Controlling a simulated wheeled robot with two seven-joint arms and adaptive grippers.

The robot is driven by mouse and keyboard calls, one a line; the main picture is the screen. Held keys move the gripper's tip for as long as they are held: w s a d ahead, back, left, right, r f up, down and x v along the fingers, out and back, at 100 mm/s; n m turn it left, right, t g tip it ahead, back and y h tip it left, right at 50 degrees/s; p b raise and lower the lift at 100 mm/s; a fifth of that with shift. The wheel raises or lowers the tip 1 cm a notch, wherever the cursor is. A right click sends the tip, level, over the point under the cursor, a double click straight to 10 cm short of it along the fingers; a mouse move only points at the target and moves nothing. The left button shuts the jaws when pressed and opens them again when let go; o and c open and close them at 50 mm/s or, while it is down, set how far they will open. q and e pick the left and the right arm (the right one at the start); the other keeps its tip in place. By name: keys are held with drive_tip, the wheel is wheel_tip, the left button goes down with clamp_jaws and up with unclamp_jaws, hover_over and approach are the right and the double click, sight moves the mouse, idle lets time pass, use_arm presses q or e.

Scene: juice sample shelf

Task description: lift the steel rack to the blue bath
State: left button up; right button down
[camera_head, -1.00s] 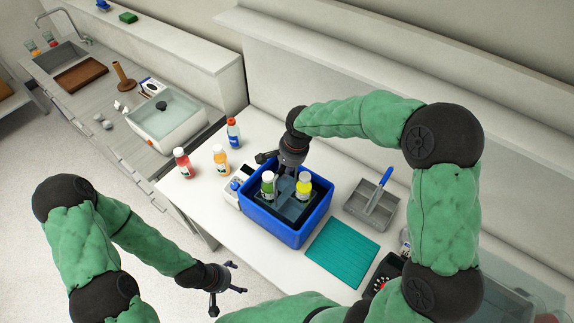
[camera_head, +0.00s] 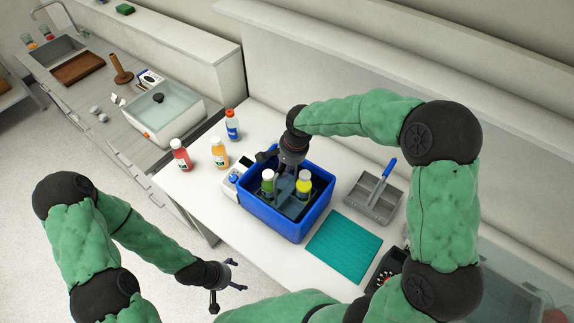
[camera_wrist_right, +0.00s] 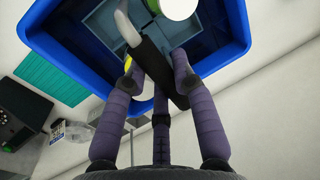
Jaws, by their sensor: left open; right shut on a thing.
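The blue bath (camera_head: 291,231) is an open box on the white bench, and it also shows in the wrist view (camera_wrist_right: 237,40). The steel rack (camera_head: 285,196) is inside its walls, carrying a green bottle (camera_head: 268,187) and a yellow bottle (camera_head: 303,188) with pale caps. Whether the rack touches the bath floor is hidden. My right gripper (camera_head: 288,171) is over the bath's back side. In the wrist view its fingers (camera_wrist_right: 156,70) are shut on the dark grip of the rack's handle (camera_wrist_right: 155,63). My left gripper (camera_head: 232,286) is open and empty, off the bench front.
Red (camera_head: 180,156), orange (camera_head: 219,154) and blue (camera_head: 232,126) bottles stand left of the bath. A teal mat (camera_head: 343,246) and a grey tray (camera_head: 373,201) with a blue-handled tool lie right. A white tub of water (camera_head: 160,118) stands on the left counter.

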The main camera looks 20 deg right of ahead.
drive_tip(key=shift+f, duration=0.1)
idle(0.8)
drive_tip(key=c, duration=0.9)
unclamp_jaws()
drive_tip(key=shift+c, duration=0.2)
drive_tip(key=shift+s+f, duration=0.1)
drive_tip(key=shift+f, duration=0.1)
wheel_tip(320, 180, up, 12)
drive_tip(key=s+d, duration=0.1)
drive_tip(key=shift+s+d, duration=0.2)
drive_tip(key=shift+s, duration=0.15)
